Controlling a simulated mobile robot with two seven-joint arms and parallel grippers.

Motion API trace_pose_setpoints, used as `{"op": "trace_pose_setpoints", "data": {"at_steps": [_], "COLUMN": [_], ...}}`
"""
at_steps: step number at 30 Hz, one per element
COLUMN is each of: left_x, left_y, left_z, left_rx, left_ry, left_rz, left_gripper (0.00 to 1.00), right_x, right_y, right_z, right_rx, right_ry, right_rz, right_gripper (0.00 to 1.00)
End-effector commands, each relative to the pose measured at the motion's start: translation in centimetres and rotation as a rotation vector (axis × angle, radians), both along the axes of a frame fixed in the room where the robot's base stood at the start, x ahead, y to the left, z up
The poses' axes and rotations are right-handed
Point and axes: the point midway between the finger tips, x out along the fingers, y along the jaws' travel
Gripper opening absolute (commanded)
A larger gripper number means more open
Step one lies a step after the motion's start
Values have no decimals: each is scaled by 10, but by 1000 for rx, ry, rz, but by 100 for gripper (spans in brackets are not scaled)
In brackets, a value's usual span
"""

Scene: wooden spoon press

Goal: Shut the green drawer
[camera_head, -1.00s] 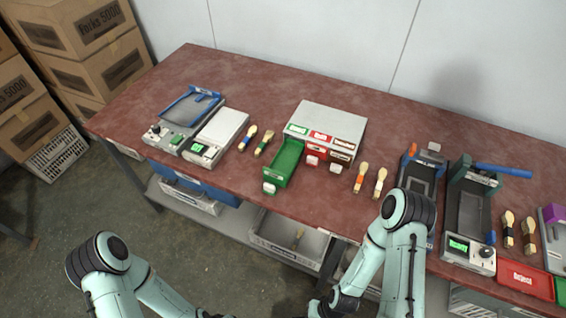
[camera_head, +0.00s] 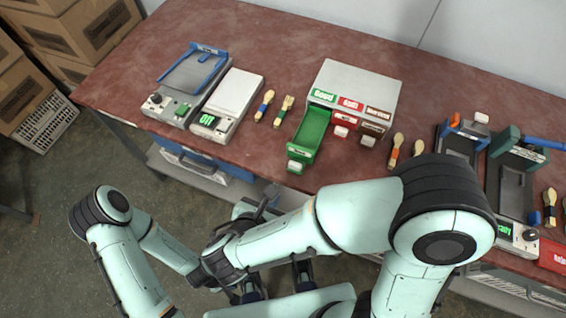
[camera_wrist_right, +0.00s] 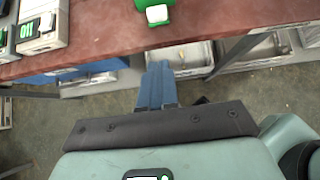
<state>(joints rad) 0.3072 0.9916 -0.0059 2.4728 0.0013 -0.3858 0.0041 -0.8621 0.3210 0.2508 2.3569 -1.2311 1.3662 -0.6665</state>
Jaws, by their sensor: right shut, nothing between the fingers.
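The green drawer (camera_head: 309,138) is pulled out from the grey-white cabinet (camera_head: 360,88), toward the table's front edge. Its white handle (camera_head: 295,166) is at the front end. In the right wrist view the handle (camera_wrist_right: 157,14) and a strip of the drawer show at the top edge. My right gripper (camera_wrist_right: 158,68) is shut and empty, its blue fingers pointing toward the handle but apart from it. In the head view it is in front of the table edge, partly hidden by my right arm.
A white scale (camera_head: 228,100) stands further left. Below the tabletop are trays (camera_wrist_right: 180,57) on a shelf.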

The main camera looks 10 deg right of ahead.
Motion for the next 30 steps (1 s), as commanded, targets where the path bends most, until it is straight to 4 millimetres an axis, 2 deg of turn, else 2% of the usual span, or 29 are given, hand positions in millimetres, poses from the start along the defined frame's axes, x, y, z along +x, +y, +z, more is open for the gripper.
{"op": "trace_pose_setpoints", "data": {"at_steps": [2, 5, 18, 24, 30], "left_x": [-1, -1, -4, -2, -2], "left_y": [0, 0, 0, 0, 0], "left_z": [-1, -2, -12, -6, -6], "left_rx": [0, -1, -1, 0, 0], "left_ry": [1, 2, 5, 3, 3], "left_rz": [0, -1, -1, 0, 0], "left_gripper": [43, 43, 43, 43, 43], "right_x": [3, 10, 64, 87, 94], "right_y": [-1, -6, -44, -59, -63], "right_z": [1, -7, -68, -64, -64], "right_rx": [-9, -11, -9, -6, -6], "right_ry": [-13, -12, -8, -11, -11], "right_rz": [9, 5, 1, 1, 6], "right_gripper": [0, 0, 0, 0, 0]}}
